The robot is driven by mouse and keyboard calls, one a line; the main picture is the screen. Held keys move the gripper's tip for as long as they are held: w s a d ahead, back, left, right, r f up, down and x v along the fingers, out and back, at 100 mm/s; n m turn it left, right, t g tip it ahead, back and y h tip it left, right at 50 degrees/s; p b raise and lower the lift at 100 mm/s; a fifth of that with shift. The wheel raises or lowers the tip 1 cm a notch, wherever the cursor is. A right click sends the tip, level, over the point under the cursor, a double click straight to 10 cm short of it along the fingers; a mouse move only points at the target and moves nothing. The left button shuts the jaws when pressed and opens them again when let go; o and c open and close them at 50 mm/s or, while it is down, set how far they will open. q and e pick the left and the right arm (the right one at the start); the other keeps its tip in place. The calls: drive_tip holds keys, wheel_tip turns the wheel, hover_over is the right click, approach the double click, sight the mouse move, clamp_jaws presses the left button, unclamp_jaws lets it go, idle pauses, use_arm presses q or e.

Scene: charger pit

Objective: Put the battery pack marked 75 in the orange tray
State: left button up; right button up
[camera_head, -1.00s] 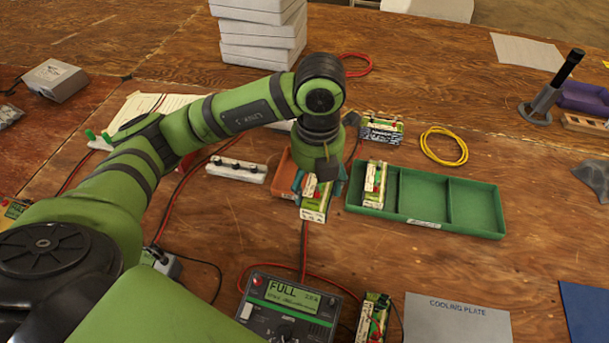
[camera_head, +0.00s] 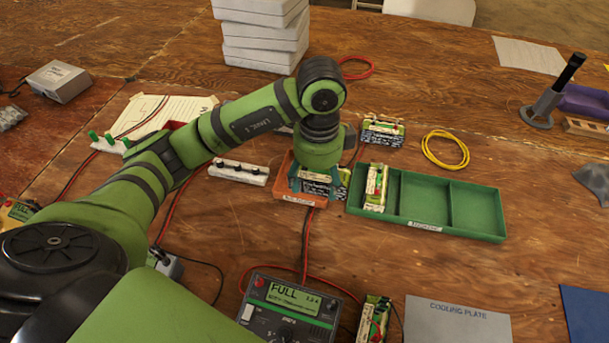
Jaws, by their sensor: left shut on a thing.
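My left gripper (camera_head: 320,182) points down at the orange tray (camera_head: 300,199) and is shut on a battery pack (camera_head: 312,187). The pack lies crosswise within the tray's outline, low and near its rim. I cannot tell whether it touches the tray floor. The fingers and wrist hide part of the pack, and its number is not readable. My right gripper is not in view.
A green tray (camera_head: 472,210) right of the orange one has a pack (camera_head: 376,188) in its left compartment. Other packs lie behind (camera_head: 382,132) and beside the meter (camera_head: 290,306). A white terminal strip (camera_head: 238,172) stands left. A yellow cable coil (camera_head: 445,149) lies behind the green tray.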

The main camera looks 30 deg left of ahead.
use_arm(q)
drive_tip(key=w+a+f, duration=0.3)
drive_tip(key=w+a, duration=0.1)
drive_tip(key=w+a+f, duration=0.2)
drive_tip(key=w, duration=0.1)
drive_tip(key=shift+a+f+b, duration=0.35)
drive_tip(key=shift+f, duration=2)
drive_tip(key=shift+f, duration=0.15)
drive_tip(key=o, duration=1.7)
drive_tip(key=shift+s, duration=0.1)
wheel_tip(320, 180, up, 12)
drive_tip(key=shift+r, duration=0.15)
